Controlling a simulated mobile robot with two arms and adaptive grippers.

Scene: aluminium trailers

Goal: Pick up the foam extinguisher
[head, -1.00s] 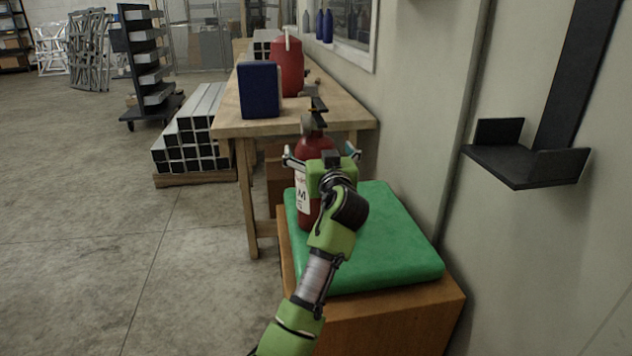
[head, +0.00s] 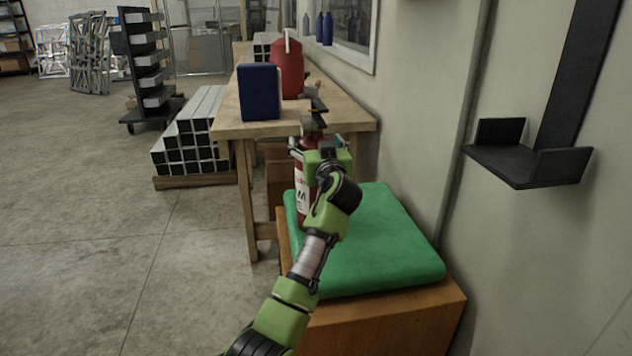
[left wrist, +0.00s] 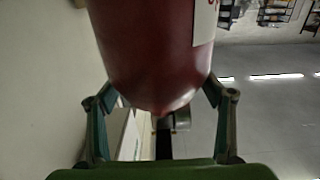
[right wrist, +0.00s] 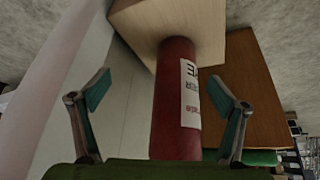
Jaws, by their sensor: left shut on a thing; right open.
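The foam extinguisher (head: 304,204) is a red cylinder with a pale label and a dark valve on top. It stands upright at the left edge of the green cushion (head: 385,250). My left gripper (head: 320,149) is shut around its upper body. In the left wrist view the red body (left wrist: 150,50) fills the space between the fingers. In the right wrist view my right gripper (right wrist: 162,98) is open, with the red, labelled cylinder (right wrist: 172,110) seen between its fingers; I cannot tell how far away it is. The right gripper is not in the head view.
The cushion lies on a wooden box (head: 400,320). Behind it a workbench (head: 225,127) bears a blue box (head: 259,92) and a red container (head: 287,72). A wall with a black bracket (head: 525,165) is at right. Metal tubes (head: 195,150) are stacked left; open floor lies nearer.

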